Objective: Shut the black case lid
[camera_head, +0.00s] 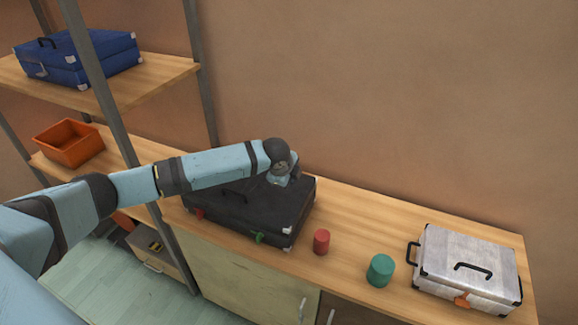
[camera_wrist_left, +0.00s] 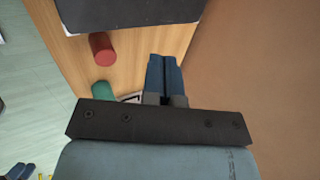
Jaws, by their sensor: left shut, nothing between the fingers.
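The black case (camera_head: 238,218) sits on the wooden counter, with white corner pieces, a dark handle, a red latch (camera_head: 198,214) and a green latch (camera_head: 258,238) at its front. Its lid (camera_head: 240,197) lies down over the base; I cannot tell whether a small gap is left. My left gripper (camera_head: 283,182) is over the back right part of the lid, and my arm hides part of the lid. In the left wrist view its fingers (camera_wrist_left: 165,72) are together and empty, and the black case (camera_wrist_left: 130,14) shows at the top edge.
A red cylinder (camera_head: 321,241) and a green cylinder (camera_head: 380,270) stand right of the black case. A silver case (camera_head: 465,265) is at the right end. An orange bin (camera_head: 68,143) and a blue case (camera_head: 78,58) are on shelves at left, beside grey posts (camera_head: 95,80).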

